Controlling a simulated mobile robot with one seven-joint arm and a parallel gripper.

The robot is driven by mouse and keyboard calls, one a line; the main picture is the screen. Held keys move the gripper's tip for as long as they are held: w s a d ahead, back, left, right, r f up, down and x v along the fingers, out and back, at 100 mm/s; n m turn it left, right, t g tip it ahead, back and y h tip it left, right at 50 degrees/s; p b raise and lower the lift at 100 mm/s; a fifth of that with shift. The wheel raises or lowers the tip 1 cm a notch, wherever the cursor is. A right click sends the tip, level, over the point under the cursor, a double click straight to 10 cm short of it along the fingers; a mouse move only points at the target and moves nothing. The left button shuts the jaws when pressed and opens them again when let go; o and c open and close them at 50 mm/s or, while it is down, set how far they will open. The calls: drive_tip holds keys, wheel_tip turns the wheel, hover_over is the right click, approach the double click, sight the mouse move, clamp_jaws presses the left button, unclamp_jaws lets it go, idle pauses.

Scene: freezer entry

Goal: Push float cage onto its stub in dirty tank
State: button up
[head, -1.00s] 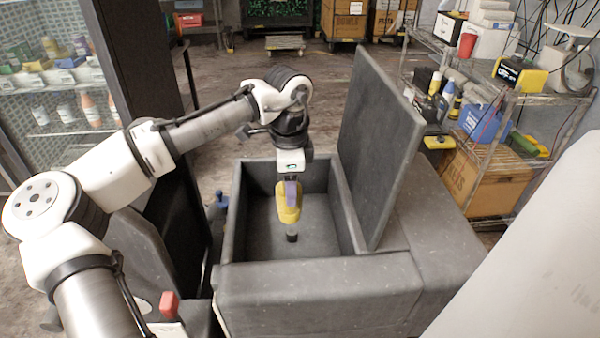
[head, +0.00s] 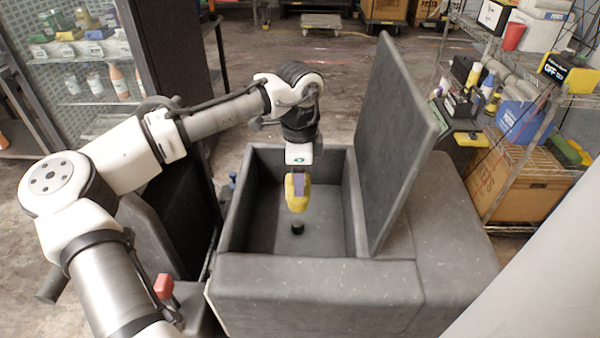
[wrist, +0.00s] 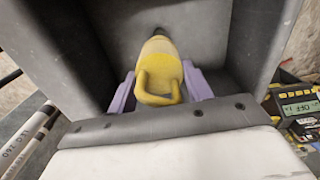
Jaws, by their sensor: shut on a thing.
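The float cage (head: 297,194) is a yellow, rounded piece with a loop handle, also seen in the wrist view (wrist: 160,62). My gripper (head: 299,181) is shut on it, with purple fingers on either side. The cage hangs upright inside the open grey dirty tank (head: 388,283). The stub (head: 297,228) is a short black cylinder on the tank floor. In the head view it shows just below the cage, with a small gap between them. In the wrist view, a dark spot beyond the cage's far end may be the stub; the cage covers most of it.
The tank's lid (head: 398,145) stands raised along the right side. The tank walls surround my gripper closely. A wire shelf (head: 535,150) with bottles and boxes stands to the right. A glass-fronted cabinet (head: 85,70) is at the left. Open floor lies behind the tank.

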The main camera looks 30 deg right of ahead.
drive_tip(key=shift+r+p, duration=0.2)
drive_tip(key=shift+p, duration=0.25)
drive_tip(key=shift+w+f+b, duration=0.1)
drive_tip(key=shift+f+b, duration=1.2)
drive_tip(key=shift+f, duration=1.7)
drive_tip(key=shift+p, duration=1)
drive_tip(key=shift+f+b, duration=0.9)
drive_tip(key=shift+f, duration=1.1)
drive_tip(key=shift+r, duration=0.15)
drive_tip(key=shift+r+p, duration=1.5)
drive_tip(key=shift+p, duration=0.2)
drive_tip(key=shift+p, duration=0.45)
